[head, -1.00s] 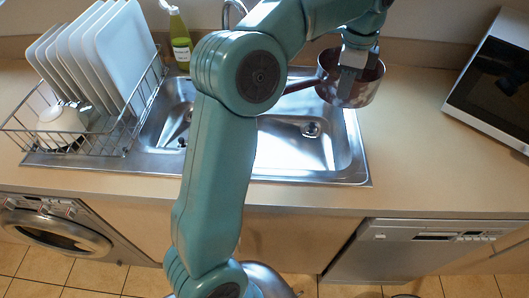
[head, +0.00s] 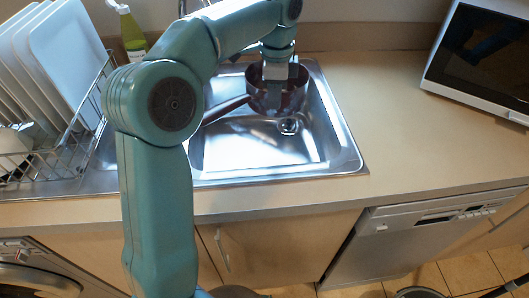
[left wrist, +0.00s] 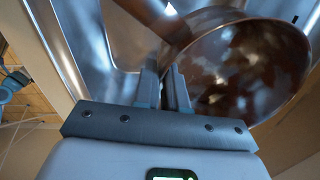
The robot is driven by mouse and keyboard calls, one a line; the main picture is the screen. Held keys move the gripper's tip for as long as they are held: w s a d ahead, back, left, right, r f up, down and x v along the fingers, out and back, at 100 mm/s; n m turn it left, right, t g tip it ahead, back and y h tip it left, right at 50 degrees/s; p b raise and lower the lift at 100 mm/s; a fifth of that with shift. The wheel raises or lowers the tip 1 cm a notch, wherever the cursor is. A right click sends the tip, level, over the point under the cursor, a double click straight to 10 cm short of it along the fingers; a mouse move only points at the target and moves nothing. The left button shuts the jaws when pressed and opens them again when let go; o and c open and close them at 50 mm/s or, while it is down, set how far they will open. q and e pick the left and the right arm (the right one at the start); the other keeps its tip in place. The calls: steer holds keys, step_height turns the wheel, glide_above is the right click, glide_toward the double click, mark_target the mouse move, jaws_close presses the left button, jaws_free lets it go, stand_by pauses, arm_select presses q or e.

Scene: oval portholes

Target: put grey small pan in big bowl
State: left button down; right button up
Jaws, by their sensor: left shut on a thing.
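A small pan (head: 292,98), dark reddish-brown and glossy in this light, hangs over the back of the large right-hand sink bowl (head: 245,160). Its long handle (head: 226,110) points to the left and towards me. My left gripper (head: 273,92) is shut on the pan's wall at the rim. In the left wrist view, the two fingers (left wrist: 164,84) pinch the edge of the pan (left wrist: 245,70), and its inside faces the camera. I cannot tell whether the pan's base touches the sink floor. My right gripper is not in view.
A dish rack (head: 75,155) with white plates (head: 68,60) stands on the left. A green bottle (head: 132,38) is behind the sink. A microwave (head: 485,60) stands at the right. The counter (head: 400,135) between sink and microwave is clear.

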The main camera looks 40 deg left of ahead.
arm_select(q)
step_height(320, 180, down, 17)
steer(key=b, duration=0.3)
steer(key=shift+f+b, duration=0.2)
steer(key=shift+b, duration=0.15)
steer(key=shift+a, duration=0.1)
steer(key=shift+f, duration=0.25)
steer(key=c, duration=1.2)
jaws_free()
steer(key=shift+s, duration=0.1)
step_height(320, 180, up, 12)
steer(key=p, duration=0.2)
steer(key=shift+s+d+r+p, duration=0.15)
steer(key=shift+d+p, duration=0.05)
steer(key=shift+p, duration=0.1)
